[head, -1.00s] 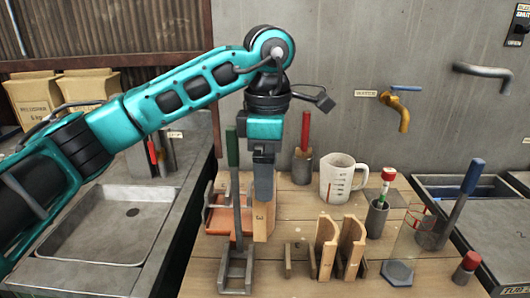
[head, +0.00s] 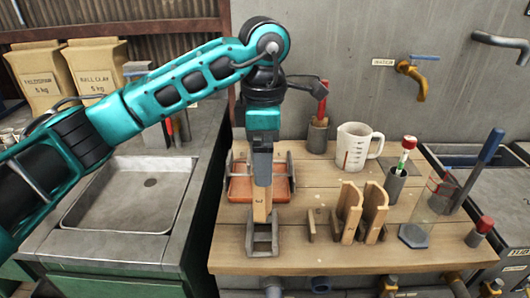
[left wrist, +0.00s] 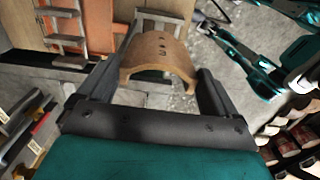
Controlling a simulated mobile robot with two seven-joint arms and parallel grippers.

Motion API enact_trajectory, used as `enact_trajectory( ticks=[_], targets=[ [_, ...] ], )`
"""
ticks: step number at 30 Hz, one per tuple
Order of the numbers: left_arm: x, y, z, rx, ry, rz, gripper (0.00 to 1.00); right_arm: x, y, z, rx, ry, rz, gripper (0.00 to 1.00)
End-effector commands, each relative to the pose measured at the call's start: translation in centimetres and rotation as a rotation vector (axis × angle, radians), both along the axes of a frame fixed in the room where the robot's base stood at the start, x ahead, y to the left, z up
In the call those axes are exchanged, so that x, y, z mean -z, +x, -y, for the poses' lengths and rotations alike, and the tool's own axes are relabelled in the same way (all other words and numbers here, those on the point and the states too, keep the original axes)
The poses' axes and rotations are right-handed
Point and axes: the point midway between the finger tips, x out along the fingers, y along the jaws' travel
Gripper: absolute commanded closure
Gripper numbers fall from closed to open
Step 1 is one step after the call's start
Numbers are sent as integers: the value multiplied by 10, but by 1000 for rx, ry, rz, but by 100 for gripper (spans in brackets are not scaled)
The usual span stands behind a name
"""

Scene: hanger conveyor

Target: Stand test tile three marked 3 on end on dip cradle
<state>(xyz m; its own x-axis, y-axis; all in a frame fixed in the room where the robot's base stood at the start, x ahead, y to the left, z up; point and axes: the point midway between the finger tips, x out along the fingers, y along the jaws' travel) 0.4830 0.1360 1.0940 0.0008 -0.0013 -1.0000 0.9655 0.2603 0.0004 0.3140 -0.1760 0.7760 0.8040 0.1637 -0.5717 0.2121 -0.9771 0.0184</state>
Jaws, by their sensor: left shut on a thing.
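Test tile three (head: 260,207), a tan curved tile with a dark 3, is held on end by my left gripper (head: 263,184). The gripper is shut on its upper part. The tile stands upright over the grey dip cradle (head: 262,248) at the table's front edge; its lower end is at the cradle's back part, and I cannot tell whether it touches. In the left wrist view the tile (left wrist: 158,55) is between the fingers, with a grey frame beyond it. The cradle's green handle is not visible now.
An orange tray (head: 240,189) in a grey rack lies just behind the gripper. Two curved tiles (head: 349,205) stand in a holder to the right. A sink (head: 130,190) is at left.

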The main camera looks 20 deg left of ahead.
Motion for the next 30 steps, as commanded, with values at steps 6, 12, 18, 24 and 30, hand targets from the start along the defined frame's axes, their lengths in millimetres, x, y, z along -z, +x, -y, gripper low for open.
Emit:
enact_trajectory(
  ticks=[6, 12, 18, 24, 30],
  targets=[
    [4, 0, -1, -18, 0, -2, 65, 1, 1, 1, 2, -1, 1, 57],
    [17, 0, -1, -18, 1, -2, 65, 5, 1, 1, 1, -1, 2, 57],
    [39, 0, -1, -17, 0, -2, 65, 14, 1, 1, 1, -1, 3, 57],
    [59, 0, -1, -17, 0, -2, 65, 27, 2, 1, 1, -1, 4, 57],
    [79, 0, -1, -16, 0, -2, 65, 39, 2, 1, 0, -2, 5, 57]
  ],
)
